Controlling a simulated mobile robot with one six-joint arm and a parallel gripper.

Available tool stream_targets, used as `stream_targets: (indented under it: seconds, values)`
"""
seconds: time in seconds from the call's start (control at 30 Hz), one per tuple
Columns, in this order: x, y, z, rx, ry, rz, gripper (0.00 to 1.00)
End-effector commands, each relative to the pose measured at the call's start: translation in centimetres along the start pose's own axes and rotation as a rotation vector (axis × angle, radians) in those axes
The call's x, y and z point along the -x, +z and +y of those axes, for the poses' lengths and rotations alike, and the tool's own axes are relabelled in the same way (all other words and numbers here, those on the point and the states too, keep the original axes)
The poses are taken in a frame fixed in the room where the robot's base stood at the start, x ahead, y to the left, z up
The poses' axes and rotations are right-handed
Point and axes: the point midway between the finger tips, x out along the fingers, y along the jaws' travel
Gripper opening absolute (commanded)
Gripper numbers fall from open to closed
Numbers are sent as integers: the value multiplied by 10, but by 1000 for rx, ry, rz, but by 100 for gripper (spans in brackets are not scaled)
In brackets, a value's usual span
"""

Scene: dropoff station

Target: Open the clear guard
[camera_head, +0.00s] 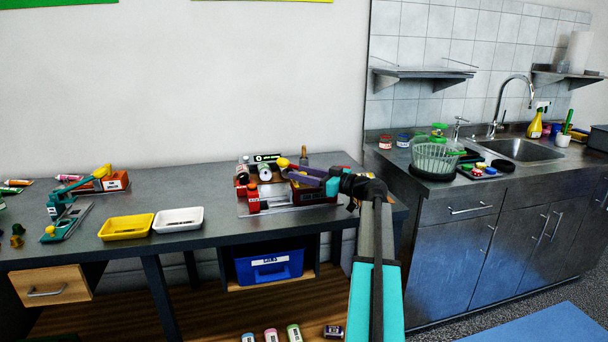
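I cannot make out a clear guard for certain in the camera_head view; if it is see-through, it is too small or hidden here. A device on a grey base plate (262,209) stands on the right part of the workbench, with a red block (253,197) and a purple bar with a yellow end (303,170). My arm reaches up from the bottom, and my dark gripper (345,184) is at the device's right side, over or beside it. Its fingers blend with the purple bar and dark parts, so I cannot tell whether they are open or touching anything.
A yellow tray (126,227) and a white tray (178,220) lie on the workbench (222,232). A teal press with a yellow knob (62,205) stands at left. A blue bin (270,267) sits below. The sink counter (440,183) is close on the right.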

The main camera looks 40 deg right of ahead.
Motion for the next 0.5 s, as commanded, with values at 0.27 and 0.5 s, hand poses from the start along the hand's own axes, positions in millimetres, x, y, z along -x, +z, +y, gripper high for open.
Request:
stream_targets:
  seconds: [0.27,0.5]
  values:
    - [2,1,-1,0,-2,-1,40]
    - [23,1,-2,0,-2,-1,40]
